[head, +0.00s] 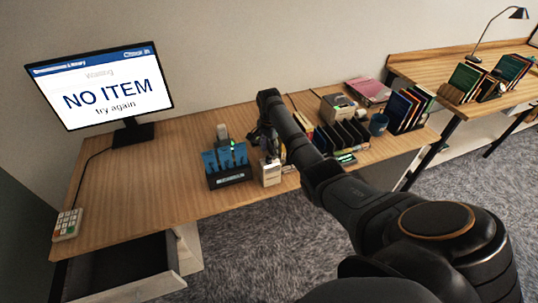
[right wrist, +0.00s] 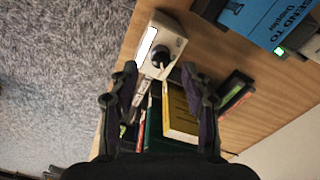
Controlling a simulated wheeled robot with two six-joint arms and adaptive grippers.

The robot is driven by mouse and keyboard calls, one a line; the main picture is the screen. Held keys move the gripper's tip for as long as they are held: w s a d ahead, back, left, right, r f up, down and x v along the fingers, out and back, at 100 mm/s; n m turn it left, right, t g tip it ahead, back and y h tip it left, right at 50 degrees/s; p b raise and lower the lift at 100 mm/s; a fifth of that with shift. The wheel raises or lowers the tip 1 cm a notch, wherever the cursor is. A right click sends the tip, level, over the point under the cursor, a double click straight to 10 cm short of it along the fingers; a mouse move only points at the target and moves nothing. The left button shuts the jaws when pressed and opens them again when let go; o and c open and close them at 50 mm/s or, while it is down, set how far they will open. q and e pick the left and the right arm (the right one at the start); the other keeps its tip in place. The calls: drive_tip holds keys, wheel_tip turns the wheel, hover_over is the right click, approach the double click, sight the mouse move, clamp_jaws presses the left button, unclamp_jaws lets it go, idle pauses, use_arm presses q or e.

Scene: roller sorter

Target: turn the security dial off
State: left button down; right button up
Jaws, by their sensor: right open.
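A small off-white box (right wrist: 161,38) with a round black dial (right wrist: 158,58) on its face lies just ahead of my right gripper in the right wrist view. The dial has a light pointer mark, and a pale panel sits beside it; I cannot read its setting. In the head view the box (head: 270,173) stands near the table's front edge, and its dial cannot be made out. My right gripper (right wrist: 161,80) is open, its two dark fingers apart on either side of the dial's line. Whether a finger touches the box I cannot tell. My left gripper is not in view.
A blue slotted holder (head: 227,164) stands left of the box. A monitor (head: 100,85) reads "NO ITEM try again". The table's left part is clear, with a keypad (head: 67,224) at its edge.

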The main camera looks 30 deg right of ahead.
sight(269, 158)
drive_tip(key=shift+a+f, duration=0.1)
drive_tip(key=shift+f, duration=1.8)
drive_tip(key=shift+c, duration=0.4)
clamp_jaws()
